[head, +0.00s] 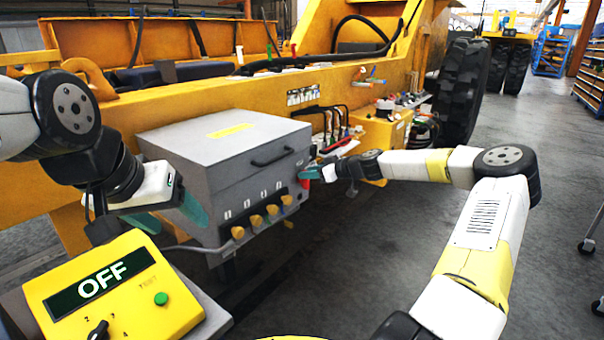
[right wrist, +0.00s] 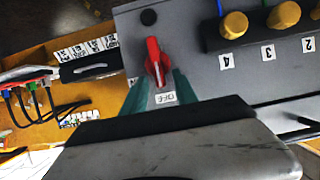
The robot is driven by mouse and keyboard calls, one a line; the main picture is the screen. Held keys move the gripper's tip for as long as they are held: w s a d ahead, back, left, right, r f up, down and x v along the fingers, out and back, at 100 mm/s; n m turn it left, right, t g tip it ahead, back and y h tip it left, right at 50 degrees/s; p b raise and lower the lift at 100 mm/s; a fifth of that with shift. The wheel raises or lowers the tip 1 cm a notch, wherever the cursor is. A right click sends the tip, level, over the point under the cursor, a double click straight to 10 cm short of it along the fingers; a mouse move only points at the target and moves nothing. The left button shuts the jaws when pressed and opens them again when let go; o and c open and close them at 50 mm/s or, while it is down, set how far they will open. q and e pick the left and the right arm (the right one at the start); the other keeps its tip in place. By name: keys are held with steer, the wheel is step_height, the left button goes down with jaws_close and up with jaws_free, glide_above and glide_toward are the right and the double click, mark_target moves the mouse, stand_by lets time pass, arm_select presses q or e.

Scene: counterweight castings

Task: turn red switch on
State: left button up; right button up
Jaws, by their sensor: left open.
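The red switch (right wrist: 155,62) is a red lever on the grey box's panel in the right wrist view. Its handle points toward a label reading OFF (right wrist: 166,98). My right gripper (right wrist: 159,84) is at the switch, its teal fingers apart on either side of the handle's lower part, with no clear contact. My left gripper (head: 172,215) is open and empty in front of the box's left part.
A yellow control box (head: 112,290) with an OFF display, green button and black knob stands at the front left. Yellow-brass knobs (head: 272,209) line the grey box's front. A yellow machine frame (head: 215,92) rises behind. Grey floor (head: 390,240) is open around my right arm.

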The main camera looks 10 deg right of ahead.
jaws_close()
stand_by(0.3)
steer(key=f+m+g+y, duration=0.1)
steer(key=m+y, duration=0.1)
steer(key=m, duration=0.2)
steer(key=w+d+f+m+y, duration=0.1)
steer(key=m+y, duration=0.1)
steer(key=m, duration=0.2)
steer(key=w+d+f+m+g+y, duration=0.1)
steer(key=m+y, duration=0.1)
steer(key=m, duration=0.3)
steer(key=shift+w+d+f+g+y, duration=0.1)
steer(key=shift+f+g+y, duration=0.05)
steer(key=shift+g+y, duration=0.2)
stand_by(0.3)
steer(key=shift+f+m, duration=0.1)
steer(key=shift+m, duration=0.3)
